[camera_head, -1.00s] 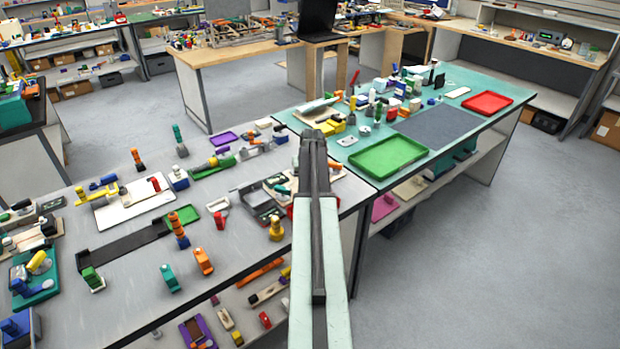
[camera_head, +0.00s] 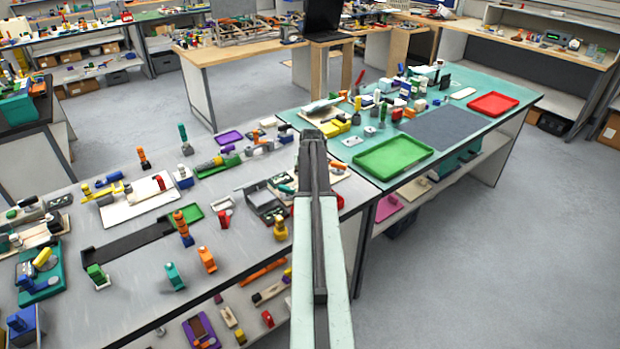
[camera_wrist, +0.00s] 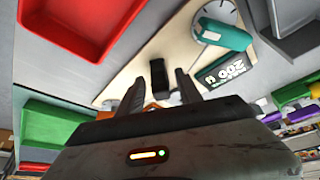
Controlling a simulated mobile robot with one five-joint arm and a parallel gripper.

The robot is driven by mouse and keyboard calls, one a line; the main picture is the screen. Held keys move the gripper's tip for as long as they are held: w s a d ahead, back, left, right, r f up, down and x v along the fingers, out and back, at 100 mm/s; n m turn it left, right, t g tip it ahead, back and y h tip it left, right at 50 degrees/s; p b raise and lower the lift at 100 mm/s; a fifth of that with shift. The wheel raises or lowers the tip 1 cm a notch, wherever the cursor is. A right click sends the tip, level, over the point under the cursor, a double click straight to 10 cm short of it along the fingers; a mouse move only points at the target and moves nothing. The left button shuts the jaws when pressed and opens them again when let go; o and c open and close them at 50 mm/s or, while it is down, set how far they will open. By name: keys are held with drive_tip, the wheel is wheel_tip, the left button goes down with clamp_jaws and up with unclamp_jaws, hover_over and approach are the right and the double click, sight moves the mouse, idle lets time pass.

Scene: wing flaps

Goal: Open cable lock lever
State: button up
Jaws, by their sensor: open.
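My gripper (camera_wrist: 161,92) is open in the wrist view, its two dark fingers spread over a cream board (camera_wrist: 125,88). A small black upright block (camera_wrist: 159,76) shows between and beyond the fingertips; I cannot tell whether they touch it. A teal lever-like piece (camera_wrist: 225,35) lies across a round grey dial on the same board, right of the fingers. Beside it is a black label with white print (camera_wrist: 226,74). I cannot tell for sure which piece is the cable lock lever.
A red tray (camera_wrist: 75,22) is at upper left in the wrist view, with a green bin (camera_wrist: 45,125) below it. In the head view the grey bench (camera_head: 130,235) is crowded with small parts. A teal bench with a green tray (camera_head: 394,158) stands to the right.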

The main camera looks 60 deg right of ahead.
drive_tip(key=p+v, duration=0.6)
drive_tip(key=v, duration=0.1)
drive_tip(key=shift+r, duration=0.15)
